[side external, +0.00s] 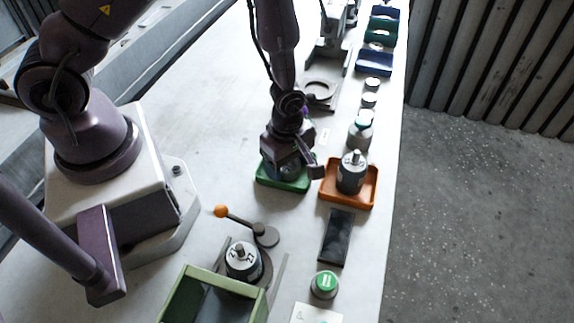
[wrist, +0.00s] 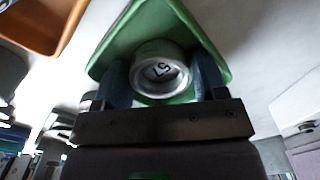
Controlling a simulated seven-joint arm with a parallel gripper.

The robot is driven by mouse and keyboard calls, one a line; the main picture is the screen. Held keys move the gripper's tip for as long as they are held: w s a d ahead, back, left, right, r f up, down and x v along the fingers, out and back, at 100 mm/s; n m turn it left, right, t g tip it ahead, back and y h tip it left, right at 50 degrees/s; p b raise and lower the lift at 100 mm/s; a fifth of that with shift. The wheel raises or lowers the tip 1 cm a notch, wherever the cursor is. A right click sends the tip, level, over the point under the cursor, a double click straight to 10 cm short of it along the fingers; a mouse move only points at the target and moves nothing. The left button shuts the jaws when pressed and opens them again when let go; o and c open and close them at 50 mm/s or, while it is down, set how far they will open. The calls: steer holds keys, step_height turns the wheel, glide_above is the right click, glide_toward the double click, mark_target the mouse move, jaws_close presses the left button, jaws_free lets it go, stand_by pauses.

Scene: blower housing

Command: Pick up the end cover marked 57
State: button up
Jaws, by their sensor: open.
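The end cover marked 57 (wrist: 160,73) is a round, silvery cup-like part with dark digits on its face. It sits in the green tray (wrist: 108,52) in the wrist view. My gripper (wrist: 165,82) is open, with one finger on each side of the cover; whether the fingers touch it I cannot tell. In the side view my gripper (side external: 290,168) is low over the green tray (side external: 283,185) and hides most of what is in it.
An orange tray (side external: 364,202) with a motor-like cylinder (side external: 352,178) stands close right of the green tray. A dark flat pad (side external: 336,238), a green-topped button (side external: 324,285) and a fixture with an orange-knobbed lever (side external: 222,211) are nearer the camera. Bare table lies left of my gripper.

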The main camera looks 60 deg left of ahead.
steer(key=c, duration=0.6)
